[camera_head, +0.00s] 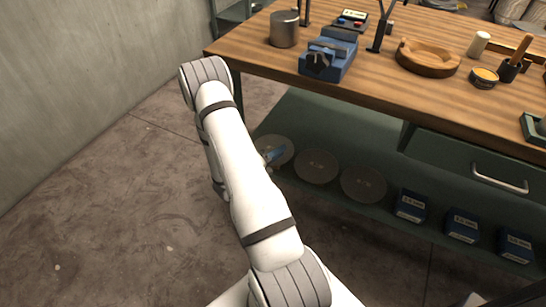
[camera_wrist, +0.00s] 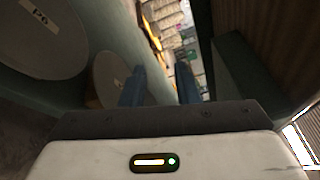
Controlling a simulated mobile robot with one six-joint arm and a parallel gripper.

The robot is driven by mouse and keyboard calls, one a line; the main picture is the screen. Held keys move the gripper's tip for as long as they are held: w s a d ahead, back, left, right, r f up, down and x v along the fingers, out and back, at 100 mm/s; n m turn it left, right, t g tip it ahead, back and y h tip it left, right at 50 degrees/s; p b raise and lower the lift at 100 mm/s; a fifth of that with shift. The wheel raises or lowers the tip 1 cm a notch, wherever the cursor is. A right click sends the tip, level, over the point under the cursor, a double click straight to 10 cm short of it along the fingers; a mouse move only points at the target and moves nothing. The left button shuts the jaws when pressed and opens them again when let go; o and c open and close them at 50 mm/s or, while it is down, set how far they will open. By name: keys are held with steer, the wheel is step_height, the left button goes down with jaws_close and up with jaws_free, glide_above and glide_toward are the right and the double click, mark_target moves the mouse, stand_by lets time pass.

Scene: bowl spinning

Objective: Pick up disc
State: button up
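Several flat round grey-brown discs lie on the lower shelf (camera_head: 340,130) of the workbench: a left disc (camera_head: 283,143), a middle disc (camera_head: 316,167) and a right disc (camera_head: 363,185). My gripper (camera_head: 274,154), with blue fingers, is at the left disc, partly hidden by my arm. In the wrist view my gripper (camera_wrist: 161,67) has its fingers apart with nothing visibly held between them. One disc (camera_wrist: 112,75) is beside and partly behind the left finger there. Another disc (camera_wrist: 45,38) with a pale label lies further left. I cannot tell whether a finger touches a disc.
The wooden benchtop (camera_head: 380,95) overhangs the shelf. Blue boxes (camera_head: 411,206) stand on the shelf to the right, under a drawer (camera_head: 465,165). A metal cylinder (camera_head: 284,29), a blue vise (camera_head: 329,57) and a wooden bowl (camera_head: 428,58) are on top. Floor at left is clear.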

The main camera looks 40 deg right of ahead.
mark_target(286, 161)
step_height(286, 161, down, 11)
steer(key=n+t+b, duration=0.2)
steer(key=n+t, duration=0.2)
steer(key=n, duration=0.2)
steer(key=shift+y, duration=0.3)
steer(key=x, duration=0.2)
steer(key=b+x, duration=0.1)
steer(key=x, duration=0.2)
steer(key=w+f+x, duration=0.1)
steer(key=x, duration=0.1)
steer(key=shift+w+d+b, duration=0.15)
steer(key=shift+b, duration=0.25)
jaws_close()
